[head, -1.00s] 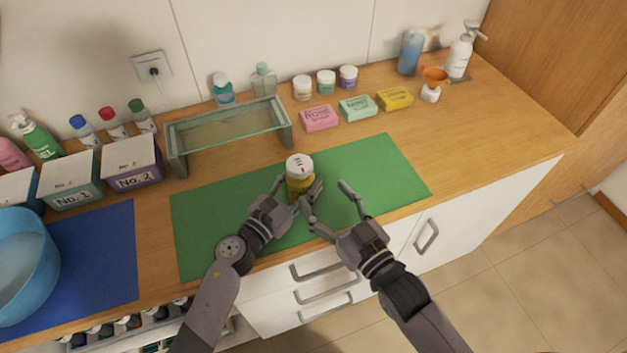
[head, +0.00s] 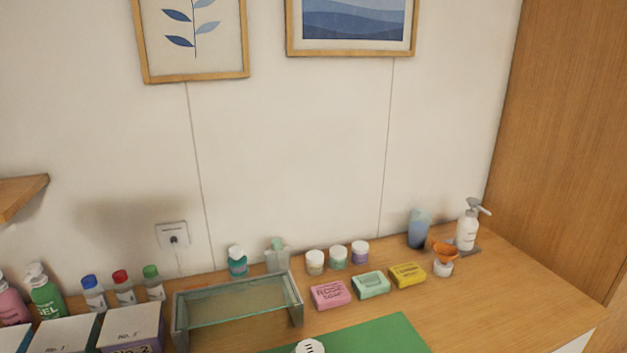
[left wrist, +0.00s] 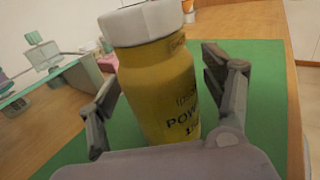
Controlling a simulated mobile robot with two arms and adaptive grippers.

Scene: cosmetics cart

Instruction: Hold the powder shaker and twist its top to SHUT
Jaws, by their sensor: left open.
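The powder shaker is a yellow bottle with dark lettering and a white faceted top. In the left wrist view the powder shaker (left wrist: 155,85) stands between the two fingers of my left gripper (left wrist: 165,100), which is open around it. A gap shows beside the finger on the right; contact on the left side is hard to tell. In the head view only the shaker's white top (head: 310,346) shows at the bottom edge, with dark marks on it. Neither gripper shows in the head view. My right gripper is in no current view.
A green mat (head: 385,336) lies under the shaker. Behind it are a glass-topped stand (head: 240,306), pink soap (head: 330,295), mint soap (head: 370,285) and yellow soap (head: 408,275). Several jars and bottles line the wall. Numbered boxes stand at left.

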